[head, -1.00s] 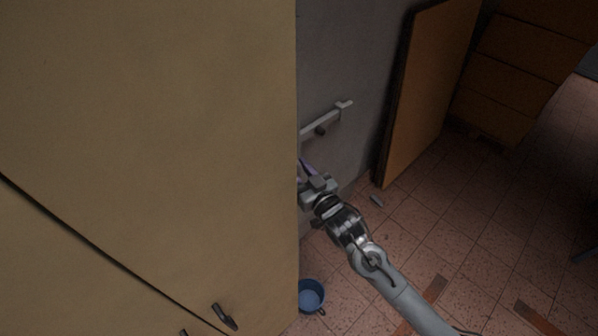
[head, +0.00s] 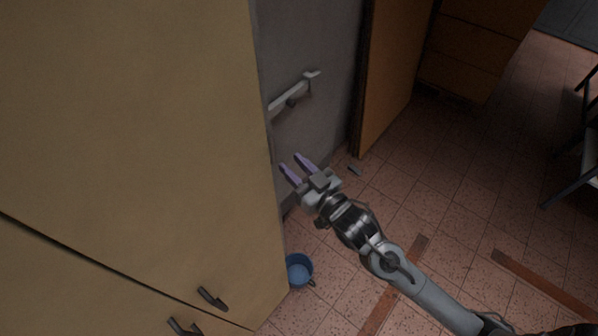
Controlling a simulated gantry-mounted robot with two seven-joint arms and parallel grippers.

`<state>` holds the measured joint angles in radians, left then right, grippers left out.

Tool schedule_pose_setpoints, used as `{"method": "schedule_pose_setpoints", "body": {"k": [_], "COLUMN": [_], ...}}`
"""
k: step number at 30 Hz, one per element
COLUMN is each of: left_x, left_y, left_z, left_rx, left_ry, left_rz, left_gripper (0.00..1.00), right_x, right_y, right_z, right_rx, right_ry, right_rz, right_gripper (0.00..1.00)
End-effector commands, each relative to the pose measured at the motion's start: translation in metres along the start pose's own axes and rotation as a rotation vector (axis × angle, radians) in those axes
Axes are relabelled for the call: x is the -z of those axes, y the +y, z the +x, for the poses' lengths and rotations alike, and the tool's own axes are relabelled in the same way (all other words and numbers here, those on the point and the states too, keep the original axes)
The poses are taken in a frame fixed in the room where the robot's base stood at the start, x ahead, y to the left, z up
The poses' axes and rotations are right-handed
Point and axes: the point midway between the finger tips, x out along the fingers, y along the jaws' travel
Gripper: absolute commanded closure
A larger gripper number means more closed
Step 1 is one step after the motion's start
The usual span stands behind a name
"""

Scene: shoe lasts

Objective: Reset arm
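My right gripper (head: 298,166) shows in the middle of the head view, at the end of my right arm, which comes in from the lower right. Its two purple fingers are apart with nothing between them, so it is open and empty. It is in the air beside the right edge of the beige cabinet (head: 130,120), in front of the grey wall (head: 310,45). My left gripper is not in view.
A metal rail (head: 288,96) is fixed to the grey wall. A blue bucket (head: 299,271) stands on the tiled floor by the cabinet. An orange-brown door (head: 395,75) and a brown drawer unit (head: 465,50) stand behind. Dark furniture (head: 575,170) is at the right edge. Open floor lies between.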

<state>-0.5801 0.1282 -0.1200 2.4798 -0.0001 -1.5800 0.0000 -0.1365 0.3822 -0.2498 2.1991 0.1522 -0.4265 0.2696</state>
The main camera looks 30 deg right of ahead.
Motion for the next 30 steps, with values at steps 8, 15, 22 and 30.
{"method": "schedule_pose_setpoints", "body": {"k": [8,15,22,30], "left_x": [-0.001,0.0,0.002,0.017], "left_y": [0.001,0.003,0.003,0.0], "left_z": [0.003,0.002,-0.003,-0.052], "left_rx": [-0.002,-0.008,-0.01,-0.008], "left_ry": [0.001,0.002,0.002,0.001], "left_rz": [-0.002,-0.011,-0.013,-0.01], "left_gripper": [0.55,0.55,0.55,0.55], "right_x": [0.001,0.001,0.0,-0.001], "right_y": [0.0,0.0,-0.001,-0.009], "right_z": [-0.014,-0.014,-0.016,-0.053], "right_rx": [0.0,0.0,0.0,-0.034], "right_ry": [0.0,0.001,-0.012,-0.14], "right_rz": [0.0,0.0,0.004,0.104], "right_gripper": [0.64,0.64,0.64,0.64]}}
